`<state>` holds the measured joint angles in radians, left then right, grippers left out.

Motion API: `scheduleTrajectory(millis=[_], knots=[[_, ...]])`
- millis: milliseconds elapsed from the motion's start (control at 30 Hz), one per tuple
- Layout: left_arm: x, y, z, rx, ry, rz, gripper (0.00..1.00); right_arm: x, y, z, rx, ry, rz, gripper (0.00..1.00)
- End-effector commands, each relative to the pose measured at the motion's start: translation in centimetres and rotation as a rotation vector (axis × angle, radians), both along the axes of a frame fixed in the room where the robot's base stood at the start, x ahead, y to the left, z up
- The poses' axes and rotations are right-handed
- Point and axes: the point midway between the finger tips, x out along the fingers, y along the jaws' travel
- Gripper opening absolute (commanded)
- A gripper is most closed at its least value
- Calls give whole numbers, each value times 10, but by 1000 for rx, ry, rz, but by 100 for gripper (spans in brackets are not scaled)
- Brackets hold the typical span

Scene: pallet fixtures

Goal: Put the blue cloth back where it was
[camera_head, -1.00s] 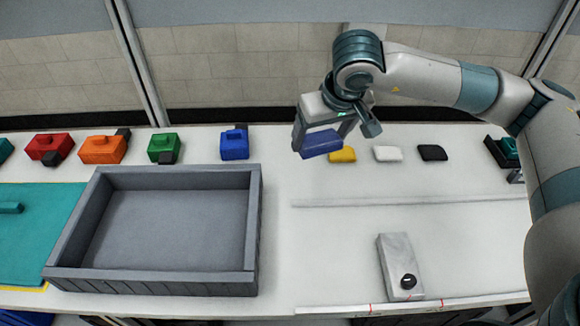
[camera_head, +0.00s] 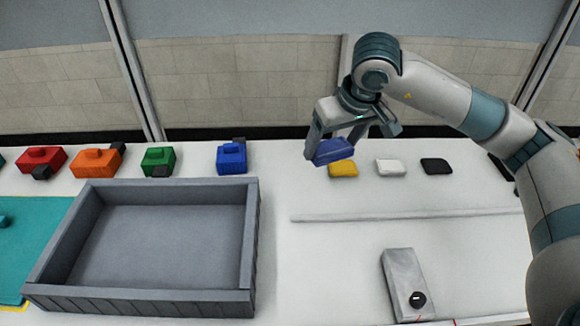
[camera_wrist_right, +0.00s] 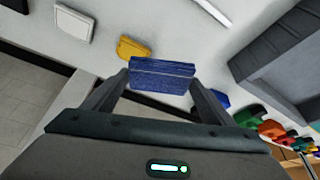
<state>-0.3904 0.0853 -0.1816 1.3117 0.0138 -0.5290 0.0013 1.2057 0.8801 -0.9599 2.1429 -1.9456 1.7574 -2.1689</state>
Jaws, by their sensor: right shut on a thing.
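The blue cloth (camera_head: 333,152) is a small folded dark-blue block, held in the air by my right gripper (camera_head: 352,143). In the wrist view the blue cloth (camera_wrist_right: 162,75) lies across between the two fingers of the right gripper (camera_wrist_right: 160,84). In the head view it hangs just behind and left of the yellow cloth (camera_head: 343,170), partly overlapping it in the picture. The white cloth (camera_head: 391,167) and the black cloth (camera_head: 436,166) lie in a row to its right on the table. My left gripper is out of view.
A grey open tray (camera_head: 250,240) stands empty at centre left. Red, orange, green and blue blocks (camera_head: 231,158) line the back edge. A teal mat (camera_head: 30,250) is at left. A thin strip (camera_head: 400,215) and a grey box with a black knob (camera_head: 405,285) are at right.

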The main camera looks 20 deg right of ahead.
Motion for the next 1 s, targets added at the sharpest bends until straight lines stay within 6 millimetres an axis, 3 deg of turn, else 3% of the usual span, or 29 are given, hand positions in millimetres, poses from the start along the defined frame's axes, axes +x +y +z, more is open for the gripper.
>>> scheduleTrajectory(millis=[500, 1000], knots=[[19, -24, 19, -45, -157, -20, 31, 60, 66, -52, 1, 3, 0, 56], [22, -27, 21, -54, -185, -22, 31, 69, 75, -61, -1, 0, 0, 56]])
